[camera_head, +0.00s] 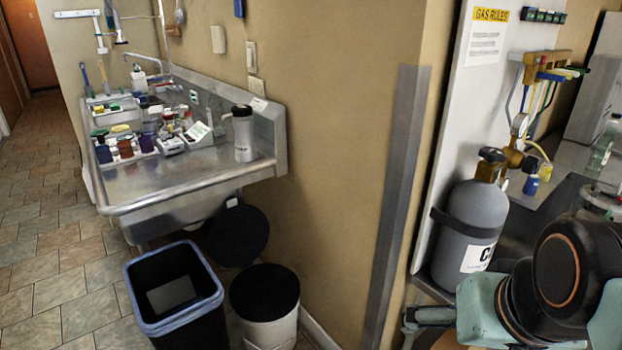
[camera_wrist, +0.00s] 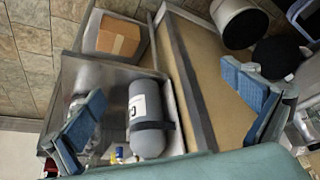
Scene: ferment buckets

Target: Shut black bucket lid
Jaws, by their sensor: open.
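A round white bucket with a dark round top (camera_head: 265,292) stands on the floor at the lower middle of the head view. A round black lid (camera_head: 237,236) is raised behind it, near the wall under the sink. In the wrist view the white bucket (camera_wrist: 236,22) is at the top right, with the black lid (camera_wrist: 276,56) just below it. A square black bin with a blue liner (camera_head: 175,292) stands to the left of the bucket. My gripper (camera_wrist: 164,82) is open and empty, with its two blue fingers wide apart, away from the bucket and lid.
A steel sink (camera_head: 150,188) with bottles overhangs behind the buckets. A grey gas cylinder (camera_head: 468,225) is strapped at the right, beyond a wall corner with a metal guard (camera_head: 395,205). A cardboard box (camera_wrist: 118,38) shows in the wrist view. Tiled floor (camera_head: 50,250) is clear at left.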

